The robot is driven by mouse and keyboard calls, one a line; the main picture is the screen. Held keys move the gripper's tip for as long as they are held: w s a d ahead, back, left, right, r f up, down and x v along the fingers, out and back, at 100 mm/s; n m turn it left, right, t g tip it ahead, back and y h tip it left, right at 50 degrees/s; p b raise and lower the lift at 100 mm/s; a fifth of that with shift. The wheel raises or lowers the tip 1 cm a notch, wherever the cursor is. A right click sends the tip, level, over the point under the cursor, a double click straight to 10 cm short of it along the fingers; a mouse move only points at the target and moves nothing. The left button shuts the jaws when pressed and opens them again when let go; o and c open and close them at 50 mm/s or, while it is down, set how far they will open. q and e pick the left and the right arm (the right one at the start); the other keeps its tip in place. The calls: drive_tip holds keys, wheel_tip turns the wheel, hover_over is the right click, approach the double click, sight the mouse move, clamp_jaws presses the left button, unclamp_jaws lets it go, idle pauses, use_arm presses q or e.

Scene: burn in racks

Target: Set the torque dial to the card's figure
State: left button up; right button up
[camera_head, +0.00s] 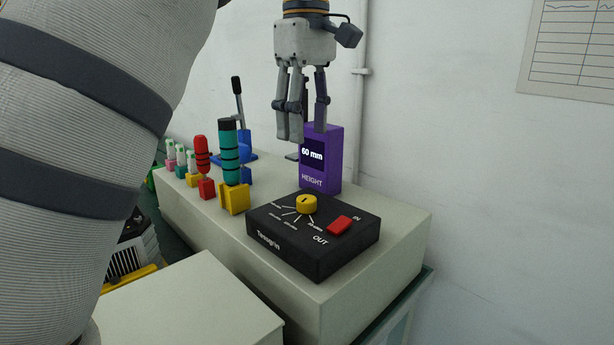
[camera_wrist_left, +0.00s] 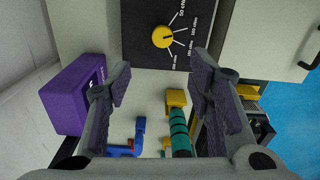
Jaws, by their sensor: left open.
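The torque dial is a yellow round knob (camera_head: 306,204) on top of a black box (camera_head: 275,240) labelled Tamagrin, with printed lines and figures fanning out beside it. A dark mark shows on the knob, but I cannot tell exactly which figure it points to. The knob also shows in the left wrist view (camera_wrist_left: 163,37), beyond and between the fingers. My left gripper (camera_head: 304,136) is open and empty, fingers pointing down, above and behind the box and apart from the dial. No card is clearly identifiable. My right gripper is out of view.
A purple block (camera_head: 320,181) reading "60 mm HEIGHT" stands close behind the black box, near my left fingers. A red switch (camera_head: 339,225) sits beside the dial. A teal-handled tool (camera_head: 229,150) and red-handled tool (camera_head: 202,160) stand left. A partly cropped chart (camera_head: 575,50) hangs on the wall.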

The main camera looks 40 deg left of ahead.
sight(307, 198)
use_arm(q)
drive_tip(key=f, duration=0.7)
drive_tip(key=f+p, duration=0.1)
drive_tip(key=f, duration=0.3)
drive_tip(key=shift+s+d+f, duration=0.25)
drive_tip(key=shift+f, duration=0.1)
clamp_jaws()
drive_tip(key=m, duration=0.3)
drive_tip(key=shift+m, duration=2.3)
unclamp_jaws()
